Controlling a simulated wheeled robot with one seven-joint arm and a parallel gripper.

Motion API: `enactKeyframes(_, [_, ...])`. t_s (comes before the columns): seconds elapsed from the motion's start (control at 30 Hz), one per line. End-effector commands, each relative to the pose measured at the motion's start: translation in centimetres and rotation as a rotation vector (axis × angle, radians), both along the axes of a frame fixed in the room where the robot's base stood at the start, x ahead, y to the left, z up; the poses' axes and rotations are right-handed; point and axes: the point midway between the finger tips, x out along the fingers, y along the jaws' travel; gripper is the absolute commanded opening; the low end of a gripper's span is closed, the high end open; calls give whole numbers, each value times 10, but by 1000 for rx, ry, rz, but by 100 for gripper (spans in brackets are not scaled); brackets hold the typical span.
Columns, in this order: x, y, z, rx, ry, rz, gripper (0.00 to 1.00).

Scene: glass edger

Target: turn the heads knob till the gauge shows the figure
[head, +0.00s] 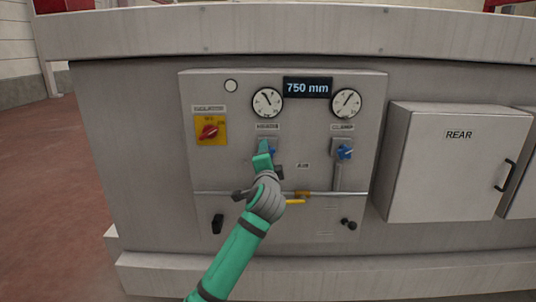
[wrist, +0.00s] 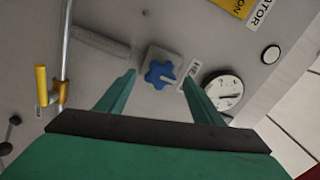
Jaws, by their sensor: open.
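The heads knob, a blue lobed knob (wrist: 159,75) on a grey square plate, shows in the wrist view between and beyond my two fingers. My gripper (wrist: 160,82) is open, with a finger on each side of the knob and apart from it. In the head view my gripper (head: 265,160) is in front of the left blue knob and hides most of it. The left round gauge (head: 268,102) is above that knob; it also shows in the wrist view (wrist: 223,91), partly behind a finger. The display (head: 307,88) reads 750 mm.
A second blue knob (head: 345,152) sits under the right gauge (head: 345,103). A red rotary switch (head: 208,132) on a yellow plate is at left. A pipe with a yellow lever (head: 294,202) runs below. A box marked REAR (head: 444,160) juts out at right.

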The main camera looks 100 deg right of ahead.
Motion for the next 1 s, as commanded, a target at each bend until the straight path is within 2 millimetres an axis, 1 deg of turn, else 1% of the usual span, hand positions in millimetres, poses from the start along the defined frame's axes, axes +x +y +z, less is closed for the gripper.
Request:
enactKeyframes(0.03, [3,10,0,-1,1,-2,61])
enactKeyframes(0.2, [10,38,0,-1,1,-1,61])
enactKeyframes(0.3, [13,50,0,0,0,-1,61])
enactKeyframes(0.4, [15,58,0,-1,-1,-1,61])
enactKeyframes(0.57, [16,63,0,0,-1,-1,61])
enactKeyframes(1.0, [16,63,0,1,0,-1,61])
